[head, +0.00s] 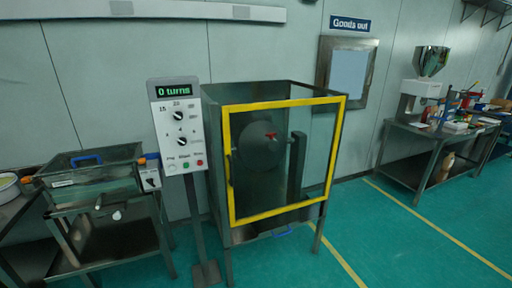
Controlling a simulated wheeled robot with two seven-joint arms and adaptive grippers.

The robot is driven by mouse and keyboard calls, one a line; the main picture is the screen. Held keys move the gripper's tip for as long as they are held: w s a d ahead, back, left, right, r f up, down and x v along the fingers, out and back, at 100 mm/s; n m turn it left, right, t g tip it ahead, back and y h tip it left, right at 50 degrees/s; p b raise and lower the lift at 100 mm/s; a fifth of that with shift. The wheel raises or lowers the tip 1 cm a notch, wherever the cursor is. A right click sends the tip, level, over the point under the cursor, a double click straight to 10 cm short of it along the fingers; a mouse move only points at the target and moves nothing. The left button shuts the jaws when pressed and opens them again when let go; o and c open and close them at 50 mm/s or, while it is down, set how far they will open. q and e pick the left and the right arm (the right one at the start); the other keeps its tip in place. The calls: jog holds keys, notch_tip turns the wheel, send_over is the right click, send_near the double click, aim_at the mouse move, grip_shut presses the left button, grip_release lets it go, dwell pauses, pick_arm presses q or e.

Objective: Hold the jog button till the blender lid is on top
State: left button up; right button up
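A grey control panel (180,148) stands on a post left of the blender cabinet. Its green display (174,91) reads "0 turns". Below are two black dials and a bottom row of buttons: a pale jog button (171,167) at left, a greenish one in the middle, a red one at right. The blender drum (252,150) shows as a dark grey round shape behind the yellow-framed door (233,160), which looks closed. A small red part (271,136) shows at the drum's right; I cannot tell whether it belongs to the lid. Neither gripper is in view.
A sieve machine (95,175) with a blue handle and orange clamps stands at left. A blue handle (283,232) shows under the cabinet. A bench (425,135) with a hopper machine and small items is at right. Green floor with yellow lines is clear between.

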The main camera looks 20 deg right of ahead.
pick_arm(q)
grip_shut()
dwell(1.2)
